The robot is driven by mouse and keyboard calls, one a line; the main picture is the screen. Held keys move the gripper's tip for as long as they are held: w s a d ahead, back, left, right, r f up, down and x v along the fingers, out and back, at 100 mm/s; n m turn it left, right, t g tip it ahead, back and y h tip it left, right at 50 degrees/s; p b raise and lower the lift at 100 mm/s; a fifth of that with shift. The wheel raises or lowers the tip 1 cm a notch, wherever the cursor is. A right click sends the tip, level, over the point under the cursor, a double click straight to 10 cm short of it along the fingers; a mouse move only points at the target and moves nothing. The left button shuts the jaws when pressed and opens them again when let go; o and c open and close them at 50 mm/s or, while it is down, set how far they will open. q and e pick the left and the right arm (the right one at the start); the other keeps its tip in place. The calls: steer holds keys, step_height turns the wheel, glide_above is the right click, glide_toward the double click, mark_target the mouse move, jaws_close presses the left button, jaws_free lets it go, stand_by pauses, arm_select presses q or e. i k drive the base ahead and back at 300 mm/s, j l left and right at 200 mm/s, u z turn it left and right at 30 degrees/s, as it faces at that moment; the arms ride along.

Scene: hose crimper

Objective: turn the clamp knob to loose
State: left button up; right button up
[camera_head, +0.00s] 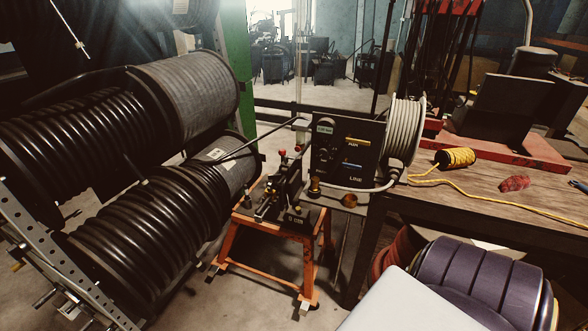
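A black control panel (347,150) stands at the centre, with a yellow label strip, a blue strip marked LINE and dark round controls on its left side. A black crimper (285,195) with small red-topped parts (283,155) sits on an orange stand (262,245) just left of the panel. A brass-coloured knob (315,187) shows at the panel's lower left corner. I cannot tell which of these is the clamp knob, and its setting is too small to read. Neither of my grippers is in view.
Large black hose reels (150,205) fill the left on a metal rack (50,255). A coiled pale hose (404,130) hangs right of the panel. The wooden bench (470,185) carries a yellow cord spool (455,158) and a red bundle (514,183). A purple drum (480,275) stands at lower right.

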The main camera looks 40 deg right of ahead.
mark_target(274, 178)
steer(key=i+z, duration=0.25)
steer(key=z, duration=0.2)
steer(key=i+j+z, duration=0.15)
steer(key=z, duration=0.3)
steer(key=i+j+z, duration=0.15)
steer(key=i+z, duration=0.15)
steer(key=i+j+z, duration=0.2)
steer(key=z, duration=0.15)
steer(key=i, duration=0.05)
